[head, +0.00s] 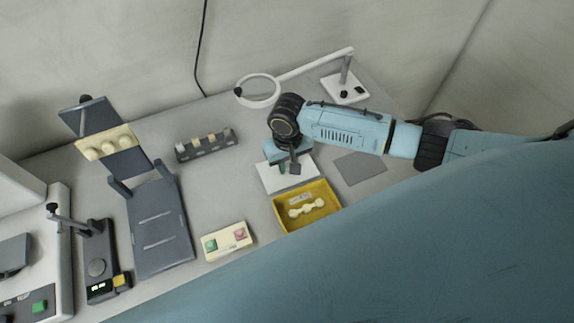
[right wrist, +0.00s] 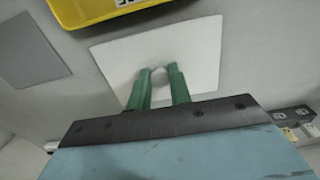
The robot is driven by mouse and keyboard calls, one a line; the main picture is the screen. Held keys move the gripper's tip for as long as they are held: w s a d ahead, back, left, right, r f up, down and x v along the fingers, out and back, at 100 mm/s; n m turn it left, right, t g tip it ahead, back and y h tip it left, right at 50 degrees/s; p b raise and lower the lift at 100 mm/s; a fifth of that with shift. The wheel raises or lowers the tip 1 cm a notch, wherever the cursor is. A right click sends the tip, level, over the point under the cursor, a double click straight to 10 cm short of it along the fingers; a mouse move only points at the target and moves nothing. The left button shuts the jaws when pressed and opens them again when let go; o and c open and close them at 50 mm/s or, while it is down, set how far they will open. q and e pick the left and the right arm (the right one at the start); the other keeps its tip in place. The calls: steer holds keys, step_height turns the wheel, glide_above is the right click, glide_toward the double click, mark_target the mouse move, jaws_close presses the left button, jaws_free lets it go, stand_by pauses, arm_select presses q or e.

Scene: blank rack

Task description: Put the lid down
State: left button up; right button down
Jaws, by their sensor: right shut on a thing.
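The lid (head: 303,181) is a flat white plate behind the yellow box in the head view. It also shows in the right wrist view (right wrist: 205,60), with a small pale knob (right wrist: 160,73) at its middle. My right gripper (head: 284,168) is over the lid, its two green fingers shut on the knob; they also show in the right wrist view (right wrist: 160,78). I cannot tell whether the lid touches the table. The open yellow box (head: 279,216) holds a pale lobed piece (head: 306,208) and a small label. My left gripper is not in view.
A flat grey square (head: 360,168) lies bare to the right of the lid. A dark rack with pale pieces (head: 206,146) and a magnifier lamp (head: 258,91) stand further back. A cream two-button box (head: 227,241) and a dark stand (head: 160,230) are to the left.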

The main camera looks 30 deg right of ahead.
mark_target(287, 166)
steer(key=shift+f, duration=0.4)
steer(key=shift+f, duration=0.2)
steer(key=c, duration=1.3)
jaws_free()
steer(key=shift+r, duration=0.1)
step_height(287, 166, up, 12)
steer(key=shift+r+p, duration=0.1)
steer(key=shift+p, duration=0.8)
steer(key=shift+a, duration=0.1)
